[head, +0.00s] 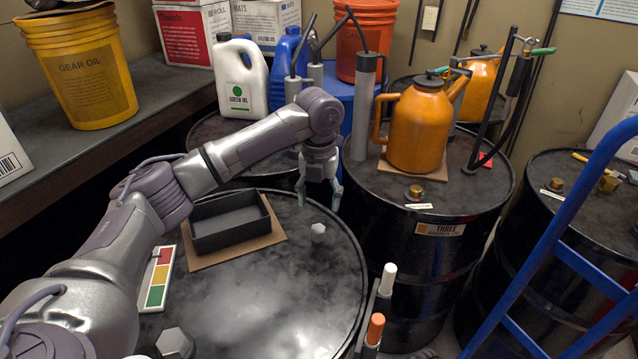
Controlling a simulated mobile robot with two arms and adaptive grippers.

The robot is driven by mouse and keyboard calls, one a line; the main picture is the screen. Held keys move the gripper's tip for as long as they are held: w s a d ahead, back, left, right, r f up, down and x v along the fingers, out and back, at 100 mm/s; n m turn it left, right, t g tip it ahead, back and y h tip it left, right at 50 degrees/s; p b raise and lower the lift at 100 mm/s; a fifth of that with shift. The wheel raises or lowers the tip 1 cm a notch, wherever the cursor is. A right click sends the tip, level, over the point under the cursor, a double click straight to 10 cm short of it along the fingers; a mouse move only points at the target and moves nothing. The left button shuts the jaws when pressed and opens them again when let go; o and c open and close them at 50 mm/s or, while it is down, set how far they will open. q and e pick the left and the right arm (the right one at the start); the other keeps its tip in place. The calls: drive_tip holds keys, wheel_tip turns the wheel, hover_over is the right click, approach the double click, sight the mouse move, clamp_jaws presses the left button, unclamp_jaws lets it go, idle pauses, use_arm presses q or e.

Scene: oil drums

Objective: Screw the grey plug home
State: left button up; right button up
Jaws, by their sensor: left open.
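A small grey hexagonal plug (319,232) stands on the top of the near black drum (270,300), close to its far right rim. A larger grey hexagonal plug (174,343) shows at the drum's near left, partly cut by the bottom edge. I cannot tell how deep either one sits. My left gripper (320,193) points down, open and empty. In the picture it is just above the small plug, apart from it.
A black tray (230,222) on brown card and a coloured card (158,280) lie on the near drum. An orange can (420,125) and a brass plug (416,192) are on the right drum. A blue hand-truck frame (560,235) stands at right. Marker-like sticks (387,280) rise at the near drum's right edge.

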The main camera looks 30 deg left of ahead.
sight(320, 227)
use_arm(q)
wheel_tip(320, 227, down, 9)
drive_tip(key=shift+f+p, duration=0.1)
drive_tip(key=shift+p, duration=0.45)
drive_tip(key=shift+c, duration=0.2)
clamp_jaws()
drive_tip(key=shift+r+m+p, duration=0.2)
drive_tip(key=shift+m+p, duration=0.25)
drive_tip(key=shift+m, duration=1.05)
drive_tip(key=m, duration=0.3)
drive_tip(key=shift+d+f+p, duration=0.15)
drive_tip(key=shift+p, duration=0.25)
unclamp_jaws()
